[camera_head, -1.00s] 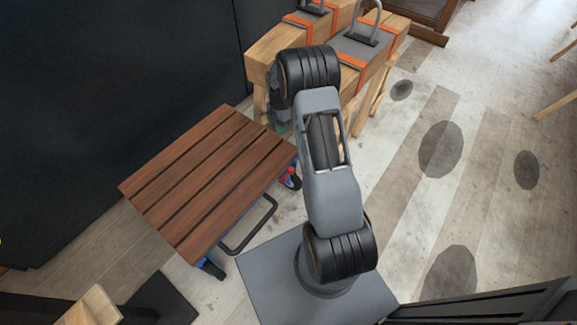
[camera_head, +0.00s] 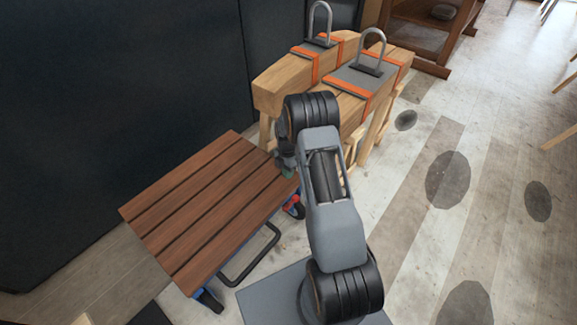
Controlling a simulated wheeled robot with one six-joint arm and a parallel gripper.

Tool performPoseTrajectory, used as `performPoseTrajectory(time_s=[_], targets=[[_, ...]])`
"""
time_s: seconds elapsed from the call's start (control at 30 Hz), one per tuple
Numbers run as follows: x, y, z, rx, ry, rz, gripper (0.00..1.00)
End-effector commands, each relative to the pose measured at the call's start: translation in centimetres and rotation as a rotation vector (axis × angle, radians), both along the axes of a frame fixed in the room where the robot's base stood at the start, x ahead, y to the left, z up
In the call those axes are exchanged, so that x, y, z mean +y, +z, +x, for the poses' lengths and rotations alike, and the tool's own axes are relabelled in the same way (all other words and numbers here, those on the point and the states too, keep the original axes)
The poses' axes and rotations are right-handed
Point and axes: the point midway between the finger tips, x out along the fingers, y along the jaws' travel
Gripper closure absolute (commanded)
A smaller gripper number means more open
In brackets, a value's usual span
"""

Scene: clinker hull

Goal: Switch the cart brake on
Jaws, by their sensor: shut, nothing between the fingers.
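The cart (camera_head: 205,205) has a slatted brown wooden top, a blue frame low down and a black bar handle (camera_head: 252,262) on its near side. A small red part (camera_head: 296,201) shows beside a dark caster at the cart's right corner. It may be the brake, but it is too small to tell its position. My gripper (camera_head: 287,171) is small and partly hidden by my arm, at the cart top's right corner, above and slightly left of the red part. It is shut and empty. I cannot tell whether it touches the cart.
Wooden trestles (camera_head: 275,85) with orange straps and grey metal loops stand just behind the cart's right corner. A dark wall (camera_head: 110,100) lies behind the cart on the left. The plank floor (camera_head: 490,220) on the right is mostly clear.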

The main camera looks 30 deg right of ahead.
Motion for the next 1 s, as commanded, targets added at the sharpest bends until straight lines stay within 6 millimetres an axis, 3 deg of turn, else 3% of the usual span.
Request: performPoseTrajectory(time_s=[0.03,0.17,0.5,1.0], targets=[[0.1,-1.3,-0.3,0.002,0.000,0.001,1.00],[0.2,-3.3,-0.7,0.001,0.000,0.001,1.00],[0.3,-4.2,-3.9,-0.001,0.001,0.000,1.00],[0.1,-4.3,-4.3,-0.002,0.000,0.000,1.00]])
